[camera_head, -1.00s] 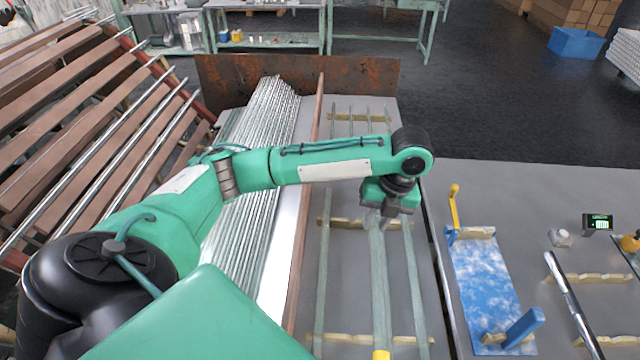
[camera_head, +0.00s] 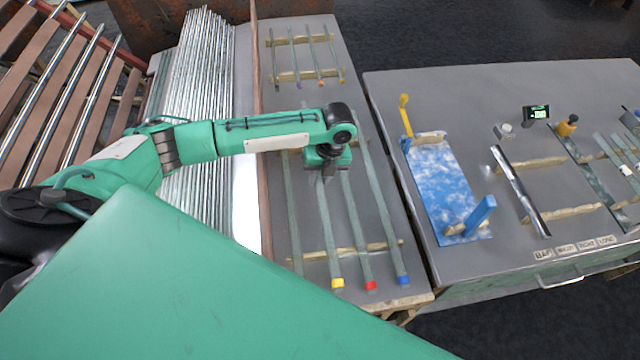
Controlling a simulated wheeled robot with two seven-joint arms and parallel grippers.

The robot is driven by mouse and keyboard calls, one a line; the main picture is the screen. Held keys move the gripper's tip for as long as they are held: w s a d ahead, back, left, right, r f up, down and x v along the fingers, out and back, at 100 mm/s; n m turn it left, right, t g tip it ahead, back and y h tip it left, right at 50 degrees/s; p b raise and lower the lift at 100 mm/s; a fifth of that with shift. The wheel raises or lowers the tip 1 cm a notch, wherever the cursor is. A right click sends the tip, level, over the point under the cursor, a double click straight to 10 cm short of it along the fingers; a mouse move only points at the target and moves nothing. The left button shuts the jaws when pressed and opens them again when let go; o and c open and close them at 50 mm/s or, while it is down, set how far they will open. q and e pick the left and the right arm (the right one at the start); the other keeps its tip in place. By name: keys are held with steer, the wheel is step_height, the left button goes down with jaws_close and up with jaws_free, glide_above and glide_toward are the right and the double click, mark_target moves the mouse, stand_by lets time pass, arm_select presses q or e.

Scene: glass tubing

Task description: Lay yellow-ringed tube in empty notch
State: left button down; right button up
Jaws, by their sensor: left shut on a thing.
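The yellow-ringed tube (camera_head: 331,240) is a long, pale green glass tube with its yellow ring (camera_head: 337,283) at the near end. It lies along the bench between a left tube (camera_head: 289,215) and a red-ringed tube (camera_head: 358,230). A blue-ringed tube (camera_head: 388,220) is further right. My left gripper (camera_head: 325,174) points down and is shut on the yellow-ringed tube toward its far part. A wooden notched rest (camera_head: 316,256) crosses under the near ends; another behind is partly hidden by my arm. I cannot tell whether the held tube touches the rest or which notch is empty. My right gripper is out of view.
Several shorter tubes lie on rests (camera_head: 290,76) at the bench's back. A wooden strip (camera_head: 265,190) and stacked tubes (camera_head: 200,100) are to the left. Across a narrow gap, the right bench (camera_head: 470,90) holds a blue jig (camera_head: 440,180) and more tubes.

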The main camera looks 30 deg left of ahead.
mark_target(320, 187)
arm_select(q)
step_height(320, 187, down, 5)
steer(key=shift+r+p, duration=0.2)
steer(key=shift+p, duration=0.1)
steer(key=shift+f, duration=0.1)
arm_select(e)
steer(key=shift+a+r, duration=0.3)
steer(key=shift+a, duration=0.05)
arm_select(q)
steer(key=shift+f, duration=0.1)
steer(key=shift+f, duration=0.5)
steer(key=c, duration=1.2)
jaws_free()
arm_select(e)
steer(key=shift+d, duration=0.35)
